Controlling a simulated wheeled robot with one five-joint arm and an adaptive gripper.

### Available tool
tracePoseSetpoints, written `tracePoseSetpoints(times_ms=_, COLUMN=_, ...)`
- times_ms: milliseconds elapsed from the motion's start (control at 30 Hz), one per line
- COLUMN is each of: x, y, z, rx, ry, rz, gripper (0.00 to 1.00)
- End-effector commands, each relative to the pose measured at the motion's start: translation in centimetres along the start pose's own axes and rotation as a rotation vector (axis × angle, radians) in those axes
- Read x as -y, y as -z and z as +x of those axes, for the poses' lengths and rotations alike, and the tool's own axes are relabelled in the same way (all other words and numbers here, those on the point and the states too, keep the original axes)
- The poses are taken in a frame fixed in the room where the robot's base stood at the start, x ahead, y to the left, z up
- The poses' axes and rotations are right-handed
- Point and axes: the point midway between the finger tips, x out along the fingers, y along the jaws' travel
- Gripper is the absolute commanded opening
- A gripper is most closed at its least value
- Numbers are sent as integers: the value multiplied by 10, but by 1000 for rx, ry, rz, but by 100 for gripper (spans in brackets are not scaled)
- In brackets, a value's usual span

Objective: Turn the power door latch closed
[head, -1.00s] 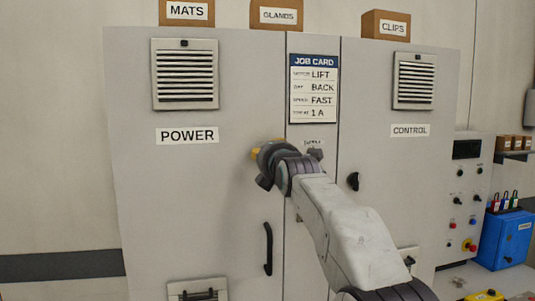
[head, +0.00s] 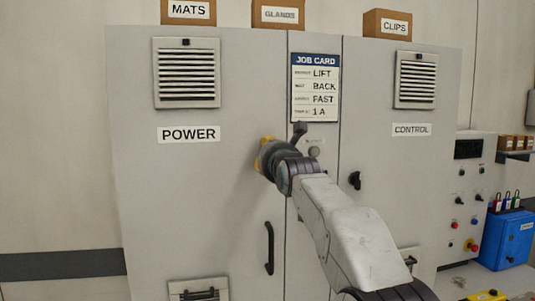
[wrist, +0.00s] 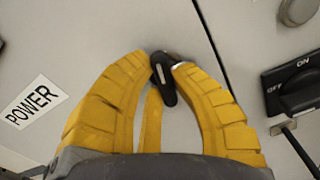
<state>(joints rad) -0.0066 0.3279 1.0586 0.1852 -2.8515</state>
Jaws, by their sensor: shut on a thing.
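The power door latch (wrist: 163,78) is a small black handle with a pale stripe, seen in the wrist view near the edge of the power door (head: 190,225). It lies at a slight angle to the door seam. My gripper (wrist: 166,64) has its yellow fingers closed around the latch's upper end, one tip on each side. In the head view my gripper (head: 264,154) is at the door, below and right of the POWER label (head: 189,134). The latch is hidden there behind my gripper and wrist.
The power door's black handle (head: 269,248) is below my gripper. A black ON/OFF switch (wrist: 295,92) is at the right in the wrist view. The control door has a black latch (head: 354,180). A job card (head: 315,88) hangs above my wrist.

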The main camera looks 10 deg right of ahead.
Motion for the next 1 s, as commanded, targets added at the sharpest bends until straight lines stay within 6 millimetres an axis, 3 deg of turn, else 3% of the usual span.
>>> tracePoseSetpoints(times_ms=400, x=1, y=0, z=0, rx=3, ry=0, rz=-146, gripper=0)
tracePoseSetpoints(times_ms=900, x=1, y=-1, z=0, rx=3, ry=1, rz=-159, gripper=0)
tracePoseSetpoints(times_ms=933, x=1, y=-1, z=0, rx=3, ry=1, rz=-159, gripper=24)
tracePoseSetpoints(times_ms=1000, x=1, y=-1, z=0, rx=3, ry=1, rz=-159, gripper=30)
